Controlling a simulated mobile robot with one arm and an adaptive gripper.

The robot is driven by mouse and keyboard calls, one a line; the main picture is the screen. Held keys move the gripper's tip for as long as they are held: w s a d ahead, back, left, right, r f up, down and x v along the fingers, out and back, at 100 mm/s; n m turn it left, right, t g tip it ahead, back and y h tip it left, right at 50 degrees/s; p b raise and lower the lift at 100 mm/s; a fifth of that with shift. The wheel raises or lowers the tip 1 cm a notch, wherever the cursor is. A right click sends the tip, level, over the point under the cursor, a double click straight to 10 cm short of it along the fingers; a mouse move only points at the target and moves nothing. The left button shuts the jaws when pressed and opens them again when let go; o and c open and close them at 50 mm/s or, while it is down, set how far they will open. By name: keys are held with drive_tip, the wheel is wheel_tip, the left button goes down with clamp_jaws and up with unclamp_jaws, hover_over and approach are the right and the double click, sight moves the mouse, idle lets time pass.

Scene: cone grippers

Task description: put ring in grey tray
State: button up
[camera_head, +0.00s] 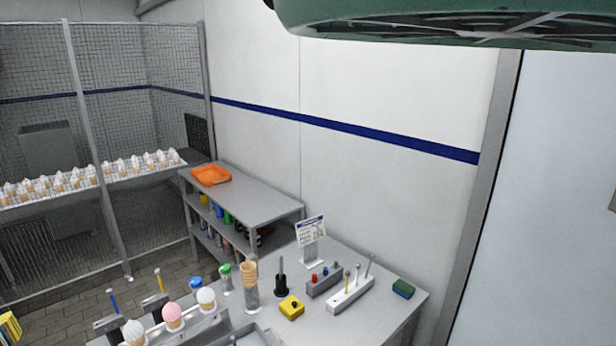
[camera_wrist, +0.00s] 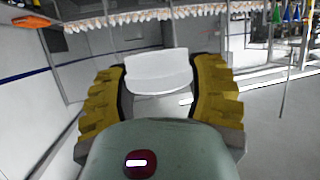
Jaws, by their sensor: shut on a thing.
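My gripper (camera_wrist: 160,82) shows in the wrist view, with a yellow jagged finger on each side. It is shut on a pale grey-white curved piece (camera_wrist: 158,72). Only one side of this piece shows, so I cannot tell whether it is a closed ring. The head view does not show the jaws or the held piece. A grey tray-like thing (camera_head: 250,337) shows in part at the bottom edge of the head view, on the counter. The frame cuts it off, and I cannot tell if it is the grey tray.
The counter (camera_head: 385,318) holds a cone stack (camera_head: 249,283), a yellow block (camera_head: 291,308), a tool rack (camera_head: 352,293), a sign (camera_head: 311,234) and a sponge (camera_head: 403,288). Several cones (camera_head: 140,163) stand behind the mesh.

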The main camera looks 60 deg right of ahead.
wheel_tip(320, 180, up, 13)
drive_tip(key=p, duration=1)
drive_tip(key=shift+f+p, duration=0.2)
drive_tip(key=shift+p, duration=0.15)
drive_tip(key=s+d+f+m+h+b, duration=0.1)
drive_tip(key=s+d+f+b, duration=0.2)
drive_tip(key=d+f+b, duration=0.65)
drive_tip(key=s+d+f+h+b, duration=0.1)
drive_tip(key=s+d+f+b, duration=0.3)
drive_tip(key=f, duration=1)
drive_tip(key=s+d+f+m+b, duration=0.1)
drive_tip(key=d+f+b, duration=0.5)
drive_tip(key=f+b, duration=0.45)
drive_tip(key=s+d+f+b, duration=0.3)
drive_tip(key=s+f+b, duration=0.7)
drive_tip(key=s+f, duration=0.3)
drive_tip(key=s+d+f+b, duration=0.4)
drive_tip(key=s+f+b, duration=0.5)
drive_tip(key=s+f, duration=0.4)
wheel_tip(320, 180, down, 4)
drive_tip(key=shift+s+d+r+h+b, duration=0.1)
drive_tip(key=shift+s+d+h+b, duration=0.05)
drive_tip(key=shift+s+h+b, duration=0.2)
